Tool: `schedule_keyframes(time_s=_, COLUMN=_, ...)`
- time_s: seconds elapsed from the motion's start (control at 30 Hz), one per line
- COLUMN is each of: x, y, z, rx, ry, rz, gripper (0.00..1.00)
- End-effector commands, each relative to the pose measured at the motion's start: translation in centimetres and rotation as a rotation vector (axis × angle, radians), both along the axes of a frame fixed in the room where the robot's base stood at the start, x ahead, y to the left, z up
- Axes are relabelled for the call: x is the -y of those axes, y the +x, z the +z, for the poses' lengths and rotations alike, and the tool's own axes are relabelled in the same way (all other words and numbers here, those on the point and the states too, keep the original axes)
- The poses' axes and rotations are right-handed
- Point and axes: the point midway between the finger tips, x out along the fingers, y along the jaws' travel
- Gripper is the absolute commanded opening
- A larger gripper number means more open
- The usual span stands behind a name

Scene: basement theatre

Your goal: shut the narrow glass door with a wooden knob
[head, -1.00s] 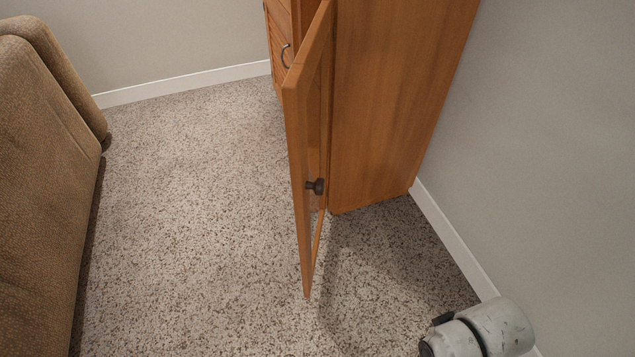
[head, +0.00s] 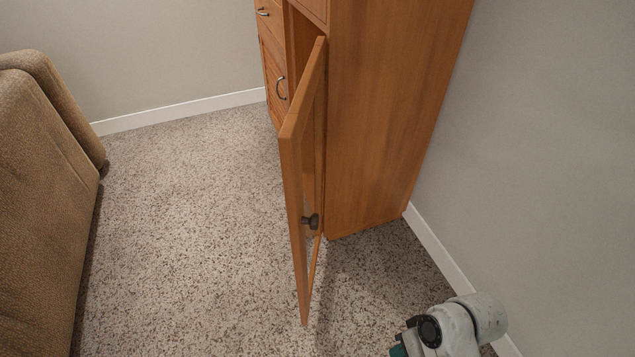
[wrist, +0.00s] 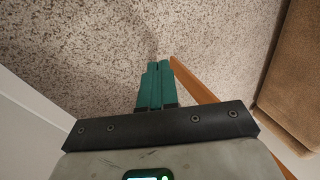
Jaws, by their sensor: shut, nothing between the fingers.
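The narrow glass door (head: 291,190) has a wooden frame and stands wide open, sticking out from the front of the wooden cabinet (head: 375,110). Its round knob (head: 311,221) looks dark and is on the door's right-hand face in the head view. My gripper (wrist: 157,68) has green fingers, shut together and empty, over the carpet in the wrist view. A wooden strip, likely the door's edge (wrist: 194,82), shows just right of the fingers; whether they touch cannot be told. In the head view only a bit of green shows at the bottom, below my arm, right of the door.
A brown sofa (head: 45,200) stands at the left, with open speckled carpet (head: 190,210) between it and the door. A grey wall (head: 550,170) with a white baseboard (head: 440,250) runs close along the right. Drawers or doors with metal handles (head: 281,88) are on the cabinet front.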

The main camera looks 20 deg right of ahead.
Motion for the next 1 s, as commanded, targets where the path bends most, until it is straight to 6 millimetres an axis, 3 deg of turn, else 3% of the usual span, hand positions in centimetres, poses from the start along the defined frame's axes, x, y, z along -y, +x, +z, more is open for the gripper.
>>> schedule_keyframes(time_s=0.03, x=-0.3, y=2.1, z=2.1, rx=0.014, ry=0.097, rz=-0.034, gripper=0.00)
schedule_keyframes(time_s=0.17, x=-1.4, y=6.8, z=5.3, rx=0.060, ry=0.363, rz=-0.104, gripper=0.00)
schedule_keyframes(time_s=0.27, x=-1.4, y=10.5, z=9.0, rx=0.109, ry=0.568, rz=-0.155, gripper=0.00)
schedule_keyframes(time_s=0.4, x=0.1, y=15.1, z=15.5, rx=0.195, ry=0.837, rz=-0.214, gripper=0.00)
schedule_keyframes(time_s=0.5, x=1.7, y=17.4, z=19.6, rx=0.255, ry=0.991, rz=-0.239, gripper=0.00)
schedule_keyframes(time_s=0.6, x=3.1, y=18.7, z=22.6, rx=0.299, ry=1.097, rz=-0.255, gripper=0.00)
schedule_keyframes(time_s=0.77, x=3.9, y=19.6, z=24.5, rx=0.331, ry=1.170, rz=-0.260, gripper=0.00)
schedule_keyframes(time_s=1.0, x=1.4, y=20.9, z=24.5, rx=0.330, ry=1.174, rz=-0.256, gripper=0.00)
